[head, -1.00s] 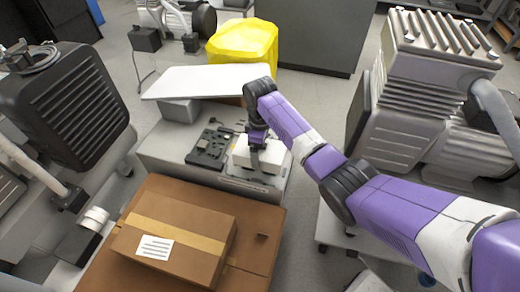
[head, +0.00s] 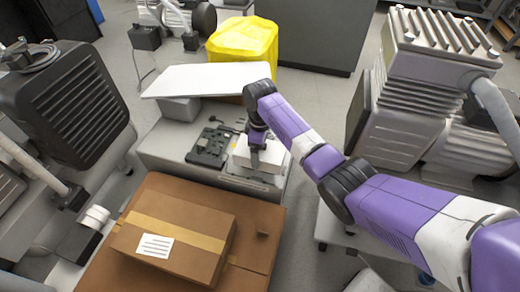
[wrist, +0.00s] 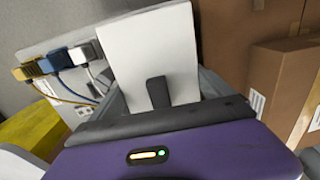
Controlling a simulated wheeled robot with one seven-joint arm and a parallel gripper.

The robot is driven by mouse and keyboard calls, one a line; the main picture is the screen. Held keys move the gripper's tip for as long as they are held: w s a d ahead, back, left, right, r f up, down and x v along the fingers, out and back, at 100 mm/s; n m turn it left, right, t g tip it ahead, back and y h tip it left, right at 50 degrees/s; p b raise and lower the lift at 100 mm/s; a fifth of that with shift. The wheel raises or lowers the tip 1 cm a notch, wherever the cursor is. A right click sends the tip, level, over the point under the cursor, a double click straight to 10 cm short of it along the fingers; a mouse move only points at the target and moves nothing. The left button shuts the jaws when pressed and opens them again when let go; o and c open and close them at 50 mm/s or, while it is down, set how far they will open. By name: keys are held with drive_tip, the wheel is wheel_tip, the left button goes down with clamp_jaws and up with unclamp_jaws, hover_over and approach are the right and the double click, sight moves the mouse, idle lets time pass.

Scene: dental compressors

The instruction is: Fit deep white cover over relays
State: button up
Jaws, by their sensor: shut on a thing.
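The deep white cover (head: 268,157) is a white box-shaped piece above the right part of the grey cabinet top (head: 160,150). My gripper (head: 257,140) is shut on it from above. In the wrist view, the white cover (wrist: 150,45) rises in front of my gripper (wrist: 157,92), with one dark finger against its near face. A grey metal base shows just below the cover in the head view. I cannot tell whether the cover rests on it or hangs just above. The relays are not clearly visible; the cover and gripper hide that spot.
A dark tray-like part (head: 212,146) lies left of the cover. A raised white panel (head: 205,80) stands behind. Cardboard boxes (head: 180,240) sit in front. The wrist view shows yellow, blue and white plugs (wrist: 55,60) with cables beside the cover. Large compressors flank both sides.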

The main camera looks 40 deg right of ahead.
drive_tip(key=shift+f+b, duration=0.5)
drive_tip(key=shift+f, duration=0.45)
drive_tip(key=shift+f, duration=0.35)
drive_tip(key=shift+f+b, duration=0.65)
drive_tip(key=shift+f, duration=0.35)
drive_tip(key=o, duration=1.2)
drive_tip(key=shift+o, duration=0.2)
drive_tip(key=shift+r, duration=0.1)
wheel_tip(320, 180, up, 7)
drive_tip(key=p, duration=0.7)
drive_tip(key=shift+p, duration=0.35)
